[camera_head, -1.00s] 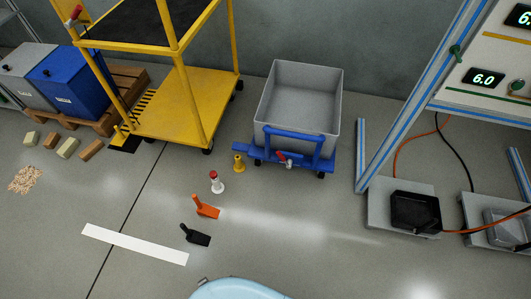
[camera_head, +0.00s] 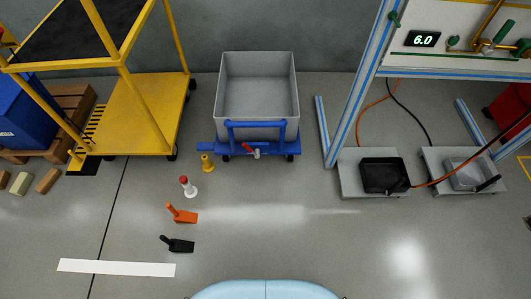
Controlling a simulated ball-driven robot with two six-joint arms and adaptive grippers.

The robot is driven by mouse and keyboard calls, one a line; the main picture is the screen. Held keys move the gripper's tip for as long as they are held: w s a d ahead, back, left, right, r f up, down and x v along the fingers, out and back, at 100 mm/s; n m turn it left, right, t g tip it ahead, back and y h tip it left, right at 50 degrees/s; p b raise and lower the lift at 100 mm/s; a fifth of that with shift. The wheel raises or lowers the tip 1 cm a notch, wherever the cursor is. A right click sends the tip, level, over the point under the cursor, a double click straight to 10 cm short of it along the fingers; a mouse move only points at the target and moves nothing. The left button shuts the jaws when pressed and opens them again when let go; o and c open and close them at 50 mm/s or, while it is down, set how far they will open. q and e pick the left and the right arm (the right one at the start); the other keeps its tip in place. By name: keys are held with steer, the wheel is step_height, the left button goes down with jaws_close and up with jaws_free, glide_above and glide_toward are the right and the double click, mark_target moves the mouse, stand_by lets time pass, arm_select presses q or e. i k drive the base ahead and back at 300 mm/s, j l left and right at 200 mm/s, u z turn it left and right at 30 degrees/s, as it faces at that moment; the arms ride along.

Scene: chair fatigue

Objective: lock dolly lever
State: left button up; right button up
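A blue dolly (camera_head: 218,147) on small dark casters stands against the back wall, left of the middle. It bears a grey open bin (camera_head: 258,116), which looks empty. A small lever with a red grip (camera_head: 247,148) and a pale metal part sits at the dolly's front edge, below the blue push frame. The lever's exact position is too small to tell. Neither of my grippers is in view. Only my light blue body top shows at the bottom edge.
A yellow cart (camera_head: 140,115) stands left of the dolly. A yellow post (camera_head: 206,162), a red-and-white item (camera_head: 188,187), an orange wedge (camera_head: 181,214) and a black wedge (camera_head: 178,244) lie in front. A test rig with trays (camera_head: 385,176) stands right.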

mark_target(250, 150)
steer(key=i+l, duration=0.1)
steer(key=l, duration=0.4)
steer(key=i+l+u, duration=0.1)
steer(key=l, duration=0.4)
steer(key=i+l, duration=0.15)
steer(key=l, duration=0.4)
steer(key=j+u, duration=0.05)
